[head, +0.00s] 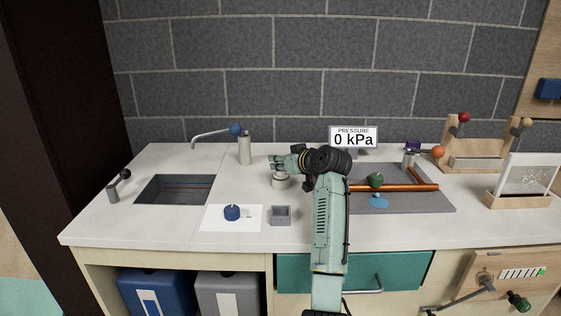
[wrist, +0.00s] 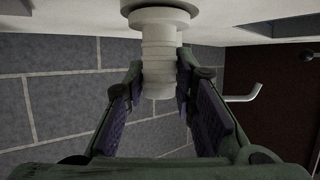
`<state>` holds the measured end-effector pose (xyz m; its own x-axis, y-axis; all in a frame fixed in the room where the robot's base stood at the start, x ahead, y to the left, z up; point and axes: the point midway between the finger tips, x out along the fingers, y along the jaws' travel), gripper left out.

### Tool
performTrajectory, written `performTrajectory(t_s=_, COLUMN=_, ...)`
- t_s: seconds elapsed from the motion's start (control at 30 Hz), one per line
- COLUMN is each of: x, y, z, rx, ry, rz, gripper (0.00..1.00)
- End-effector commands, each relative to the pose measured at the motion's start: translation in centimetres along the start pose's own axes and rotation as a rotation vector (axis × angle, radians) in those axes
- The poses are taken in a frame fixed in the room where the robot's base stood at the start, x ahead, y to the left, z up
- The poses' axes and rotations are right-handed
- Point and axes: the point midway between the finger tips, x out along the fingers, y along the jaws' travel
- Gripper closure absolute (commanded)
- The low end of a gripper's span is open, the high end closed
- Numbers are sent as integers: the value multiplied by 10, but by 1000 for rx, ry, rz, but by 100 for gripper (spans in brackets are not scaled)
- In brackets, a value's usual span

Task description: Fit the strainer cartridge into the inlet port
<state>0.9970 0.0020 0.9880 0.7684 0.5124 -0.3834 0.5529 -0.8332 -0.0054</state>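A pale, ringed, stepped cylinder, which looks like the strainer cartridge (wrist: 160,62), stands between my fingertips in the wrist view. My gripper (wrist: 161,80) has one finger close against each side of it and appears shut on it. In the wrist view the cylinder lines up with a wider pale round base (wrist: 157,5) at the counter, probably the inlet port; whether it is seated there I cannot tell. In the head view my gripper (head: 276,160) is directly above a short pale round fitting (head: 280,182) on the counter. The arm and gripper hide much of this spot.
A small grey open box (head: 280,215) and a blue knob-like piece (head: 232,213) on a white sheet lie in front. A sink (head: 180,188) is to the left. Copper pipes (head: 405,187) on a grey tray are to the right. The pressure display (head: 353,138) reads 0 kPa.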

Motion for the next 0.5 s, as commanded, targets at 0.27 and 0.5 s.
performTrajectory(t_s=0.27, x=0, y=0, z=0, rx=0, ry=0, rz=0, gripper=60)
performTrajectory(t_s=0.5, x=-1, y=0, z=-2, rx=0, ry=0, rz=0, gripper=60)
